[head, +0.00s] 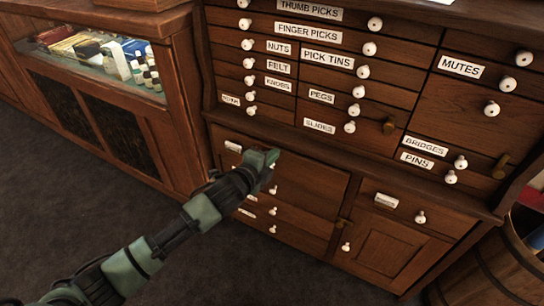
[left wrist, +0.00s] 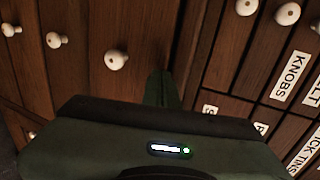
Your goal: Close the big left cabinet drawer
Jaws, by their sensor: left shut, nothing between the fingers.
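The big left cabinet drawer (head: 312,177) is in the lower left part of the wooden cabinet, below the rows of small labelled drawers. Its front looks flush or nearly flush with the cabinet; a small gap cannot be ruled out. My left gripper (head: 265,158) is shut and empty in front of its upper part, hiding some of the front. In the left wrist view the shut fingers (left wrist: 163,88) point at the wooden fronts, beside a white knob (left wrist: 117,60). I cannot tell whether they touch. My right gripper is not in view.
Small drawers with white knobs (head: 370,48) fill the cabinet above. A small door (head: 385,250) is at the lower right. A glass display case (head: 100,70) stands at the left, a barrel (head: 500,265) at the right. Dark floor (head: 240,275) is clear in front.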

